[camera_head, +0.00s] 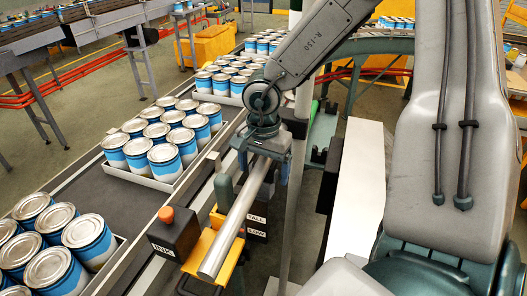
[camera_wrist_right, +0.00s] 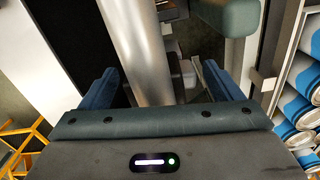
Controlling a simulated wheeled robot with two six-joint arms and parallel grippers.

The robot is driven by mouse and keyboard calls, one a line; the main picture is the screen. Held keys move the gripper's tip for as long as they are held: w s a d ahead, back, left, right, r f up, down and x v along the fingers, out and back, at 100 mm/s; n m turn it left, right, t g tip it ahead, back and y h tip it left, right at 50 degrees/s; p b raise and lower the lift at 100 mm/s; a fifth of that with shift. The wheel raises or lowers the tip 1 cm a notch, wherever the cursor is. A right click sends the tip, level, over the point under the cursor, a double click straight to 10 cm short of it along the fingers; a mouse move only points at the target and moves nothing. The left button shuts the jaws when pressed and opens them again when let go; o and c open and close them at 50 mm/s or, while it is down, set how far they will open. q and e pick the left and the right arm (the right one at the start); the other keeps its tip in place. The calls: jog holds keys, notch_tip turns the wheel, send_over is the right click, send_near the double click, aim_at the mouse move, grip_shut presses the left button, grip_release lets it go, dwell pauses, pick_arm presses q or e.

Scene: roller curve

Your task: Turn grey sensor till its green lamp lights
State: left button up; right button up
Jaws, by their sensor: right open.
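My right gripper (camera_head: 262,170) hangs over the conveyor's near side. In the right wrist view its two blue fingers (camera_wrist_right: 165,90) stand apart, with a silver tube (camera_wrist_right: 140,45) passing between or beyond them. The tube (camera_head: 235,222) also shows in the head view, slanting down left from the gripper. A rounded grey-green piece (camera_head: 224,188) stands left of the tube; I cannot tell whether it is the grey sensor. A similar piece (camera_wrist_right: 228,15) is at the top of the wrist view. My left gripper is not in view.
Trays of blue and white cans (camera_head: 165,135) stand on the dark conveyor (camera_head: 90,190). A black box marked INK (camera_head: 175,235) with an orange button, a yellow bracket (camera_head: 212,255) and TALL and LOW labels (camera_head: 257,225) crowd the near side. A pale post rises beside the gripper.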

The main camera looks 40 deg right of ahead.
jog(key=c, duration=1)
jog(key=shift+f+n+b, duration=0.1)
jog(key=shift+n+b, duration=0.25)
jog(key=shift+n, duration=0.35)
jog(key=o, duration=1)
